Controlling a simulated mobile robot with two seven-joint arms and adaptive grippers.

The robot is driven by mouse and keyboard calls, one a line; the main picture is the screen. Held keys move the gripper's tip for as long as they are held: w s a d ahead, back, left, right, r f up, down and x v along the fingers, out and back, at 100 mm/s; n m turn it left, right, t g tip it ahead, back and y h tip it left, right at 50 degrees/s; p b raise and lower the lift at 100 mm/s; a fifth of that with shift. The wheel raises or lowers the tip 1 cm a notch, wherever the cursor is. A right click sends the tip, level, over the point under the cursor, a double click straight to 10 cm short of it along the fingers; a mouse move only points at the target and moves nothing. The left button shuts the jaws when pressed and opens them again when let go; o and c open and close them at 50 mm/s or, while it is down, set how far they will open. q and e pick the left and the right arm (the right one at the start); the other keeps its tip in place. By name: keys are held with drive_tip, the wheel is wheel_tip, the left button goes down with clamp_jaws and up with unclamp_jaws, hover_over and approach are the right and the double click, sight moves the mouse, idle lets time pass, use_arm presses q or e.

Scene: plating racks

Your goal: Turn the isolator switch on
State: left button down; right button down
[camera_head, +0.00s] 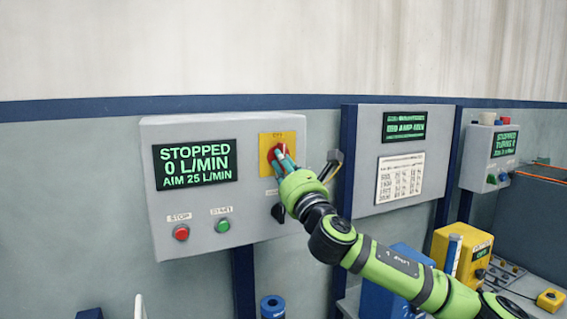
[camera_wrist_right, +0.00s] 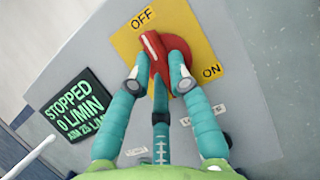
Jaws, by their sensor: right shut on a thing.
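The isolator switch is a red rotary handle (camera_wrist_right: 152,50) on a yellow plate (camera_head: 290,140) on the grey control box (camera_head: 200,135). In the right wrist view the handle points toward the OFF label (camera_wrist_right: 142,18); the ON label (camera_wrist_right: 212,71) is at the lower right of the plate. My right gripper (camera_wrist_right: 160,75) is shut on the red handle, with teal fingers on both sides of it. In the head view the gripper (camera_head: 279,158) covers part of the switch. My left gripper is not in view.
The box's display (camera_head: 195,164) reads STOPPED, 0 L/MIN, AIM 25 L/MIN. Below are a red stop button (camera_head: 181,233) and a green start button (camera_head: 223,226). A black knob (camera_head: 278,212) sits below the gripper. A second panel (camera_head: 400,150) stands to the right.

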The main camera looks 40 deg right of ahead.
drive_tip(key=shift+a+r+m+g+h+p, duration=0.2)
drive_tip(key=shift+m+g+h+p, duration=0.9)
drive_tip(key=shift+m, duration=2.45)
drive_tip(key=shift+d+r+m+g+h+p, duration=0.1)
drive_tip(key=shift+r+m+g+h+p, duration=0.25)
drive_tip(key=shift+m+g+p, duration=2.35)
drive_tip(key=shift+a+r+m+t+h+p, duration=0.15)
drive_tip(key=shift+m+h+p, duration=0.8)
drive_tip(key=shift+m, duration=3.5)
drive_tip(key=shift+d, duration=0.1)
drive_tip(key=c, duration=1.1)
unclamp_jaws()
drive_tip(key=shift+w, duration=0.1)
drive_tip(key=shift+c, duration=0.2)
